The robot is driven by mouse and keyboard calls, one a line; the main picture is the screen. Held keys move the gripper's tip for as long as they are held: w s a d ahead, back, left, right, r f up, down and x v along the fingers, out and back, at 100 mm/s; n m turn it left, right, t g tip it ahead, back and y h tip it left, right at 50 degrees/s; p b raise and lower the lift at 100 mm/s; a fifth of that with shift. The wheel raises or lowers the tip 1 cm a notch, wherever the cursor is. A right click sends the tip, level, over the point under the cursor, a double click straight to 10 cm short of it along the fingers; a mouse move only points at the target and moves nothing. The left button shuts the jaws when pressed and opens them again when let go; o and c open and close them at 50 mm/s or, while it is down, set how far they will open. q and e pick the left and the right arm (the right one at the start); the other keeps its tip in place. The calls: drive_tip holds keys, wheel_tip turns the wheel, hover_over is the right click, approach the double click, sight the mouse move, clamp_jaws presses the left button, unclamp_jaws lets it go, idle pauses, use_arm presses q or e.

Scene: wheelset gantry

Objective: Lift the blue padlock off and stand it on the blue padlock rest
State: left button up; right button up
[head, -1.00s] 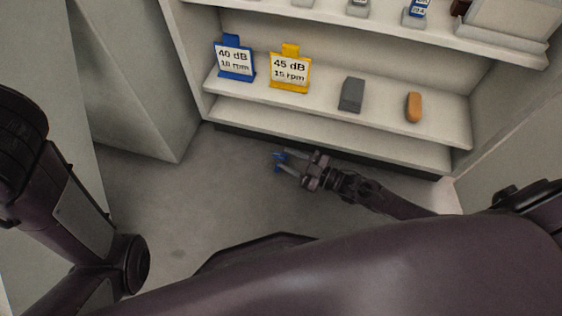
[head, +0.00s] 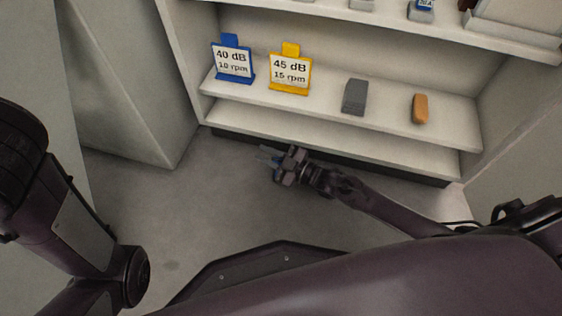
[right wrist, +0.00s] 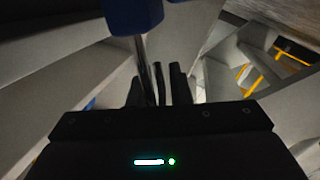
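The blue padlock (right wrist: 133,15) shows at the top edge of the right wrist view, with its metal shackle (right wrist: 147,65) running down to the fingers. My right gripper (right wrist: 157,88) appears shut on the shackle, with the padlock beyond the fingertips. In the head view my right gripper (head: 270,156) is in the air in front of the shelf unit, with only a little blue visible at its fingers. My left gripper is out of view. I cannot make out a blue padlock rest for certain.
The shelf (head: 385,117) carries a blue 40 dB sign (head: 233,64), a yellow 45 dB sign (head: 290,74), a grey block (head: 355,97) and an orange piece (head: 420,108). A blue-labelled item (head: 421,9) stands on the upper shelf. The floor (head: 210,215) below is clear.

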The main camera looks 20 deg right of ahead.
clamp_jaws()
drive_tip(key=shift+r, duration=0.1)
